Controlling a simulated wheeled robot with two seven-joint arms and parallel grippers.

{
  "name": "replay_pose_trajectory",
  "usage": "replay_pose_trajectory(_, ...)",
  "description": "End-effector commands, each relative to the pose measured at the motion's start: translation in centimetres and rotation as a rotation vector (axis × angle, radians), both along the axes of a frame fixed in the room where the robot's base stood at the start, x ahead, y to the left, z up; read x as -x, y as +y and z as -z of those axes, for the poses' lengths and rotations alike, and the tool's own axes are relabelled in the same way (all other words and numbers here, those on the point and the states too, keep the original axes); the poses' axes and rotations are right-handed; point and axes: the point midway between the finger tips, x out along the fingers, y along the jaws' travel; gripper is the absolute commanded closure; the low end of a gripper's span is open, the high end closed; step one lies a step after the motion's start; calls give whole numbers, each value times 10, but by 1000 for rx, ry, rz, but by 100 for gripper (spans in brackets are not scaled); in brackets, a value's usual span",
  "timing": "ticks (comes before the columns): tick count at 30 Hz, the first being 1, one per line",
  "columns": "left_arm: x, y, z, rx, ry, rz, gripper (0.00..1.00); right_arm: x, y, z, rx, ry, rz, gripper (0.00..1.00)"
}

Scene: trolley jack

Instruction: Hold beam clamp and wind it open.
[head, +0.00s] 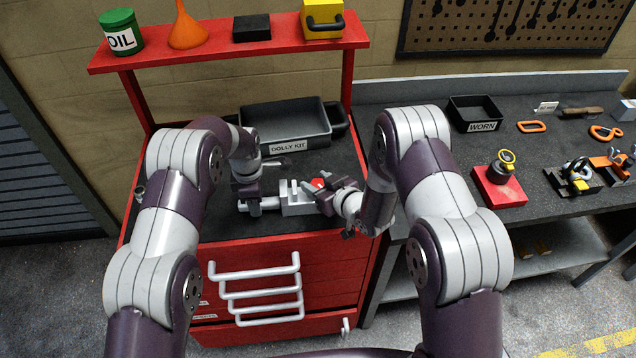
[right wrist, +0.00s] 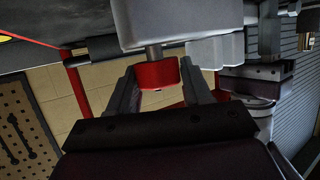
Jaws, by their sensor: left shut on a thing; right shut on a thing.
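The beam clamp (head: 297,199) is a light grey metal block with jaws, lying on the dark top of the red trolley. It has a red knob (head: 317,183) at its right side. My left gripper (head: 256,192) is shut on the clamp's left part; its fingertips are partly hidden. My right gripper (head: 328,193) comes in from the right and is shut on the red knob. In the right wrist view the red knob (right wrist: 156,73) sits between the two fingers, on a short shaft under the grey clamp body (right wrist: 175,22).
A black tray labelled DOLLY KIT (head: 287,128) stands behind the clamp. The red shelf (head: 225,42) above holds an oil can, a funnel and boxes. On the right bench are a WORN bin (head: 476,112), a red block (head: 499,187) and several shackles and clamps.

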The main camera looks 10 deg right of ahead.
Motion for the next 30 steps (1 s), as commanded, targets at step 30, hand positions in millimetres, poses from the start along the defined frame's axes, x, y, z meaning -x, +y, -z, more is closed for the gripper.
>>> replay_pose_trajectory(30, 0, 0, 0, 0, 1, 1, 100, -2, 0, -1, 0, -8, -769, 81)
